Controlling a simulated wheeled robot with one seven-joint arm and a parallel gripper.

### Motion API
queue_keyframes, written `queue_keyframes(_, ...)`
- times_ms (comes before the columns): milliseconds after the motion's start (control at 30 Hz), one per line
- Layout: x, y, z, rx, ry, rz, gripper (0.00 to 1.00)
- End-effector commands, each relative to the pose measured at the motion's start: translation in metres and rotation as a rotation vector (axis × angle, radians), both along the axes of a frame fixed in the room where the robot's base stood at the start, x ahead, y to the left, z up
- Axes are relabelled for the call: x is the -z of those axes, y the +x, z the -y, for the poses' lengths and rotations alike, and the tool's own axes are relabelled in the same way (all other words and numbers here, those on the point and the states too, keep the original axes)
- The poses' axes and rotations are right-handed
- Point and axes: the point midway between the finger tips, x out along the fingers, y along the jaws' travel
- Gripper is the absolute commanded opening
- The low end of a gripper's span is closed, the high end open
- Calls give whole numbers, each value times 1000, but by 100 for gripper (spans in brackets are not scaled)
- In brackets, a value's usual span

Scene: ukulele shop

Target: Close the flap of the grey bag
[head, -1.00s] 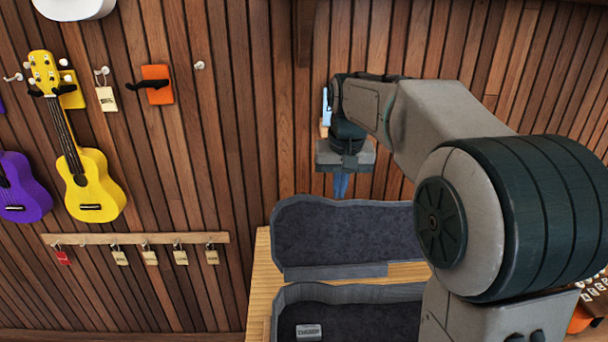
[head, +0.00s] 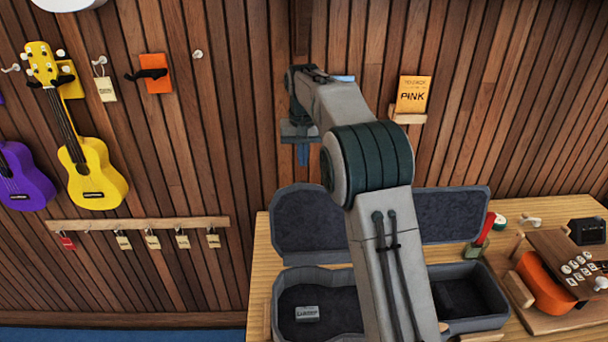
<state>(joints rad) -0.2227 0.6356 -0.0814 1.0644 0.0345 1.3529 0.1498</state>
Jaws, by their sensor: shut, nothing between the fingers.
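The grey bag (head: 290,270) is a long, case-like bag lying open on a wooden counter, with dark lining. Its flap (head: 305,222) stands raised along the back side, with its lined inner face toward me. A small grey labelled block (head: 306,313) lies in the left part of the bag. My gripper (head: 302,158) points down with blue fingers, shut and empty. In the picture it is just above the left part of the flap's top edge, apart from it. My arm hides the middle of the flap and bag.
The counter (head: 258,290) has a red-and-green item (head: 484,235) by the bag's right end and a wooden stand with an orange body (head: 545,285) at right. Ukuleles hang at left.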

Motion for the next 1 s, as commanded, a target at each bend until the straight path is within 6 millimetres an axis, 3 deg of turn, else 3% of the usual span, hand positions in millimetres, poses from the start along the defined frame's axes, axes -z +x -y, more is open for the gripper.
queue_keyframes(200, 49, 3, 0, 0, 0, -5, 0)
queue_keyframes(267, 40, -5, -1, -1, 1, 2, 0)
queue_keyframes(533, 35, -29, 0, 0, 0, 0, 0)
queue_keyframes(1000, 34, -35, 0, 0, 0, 1, 0)
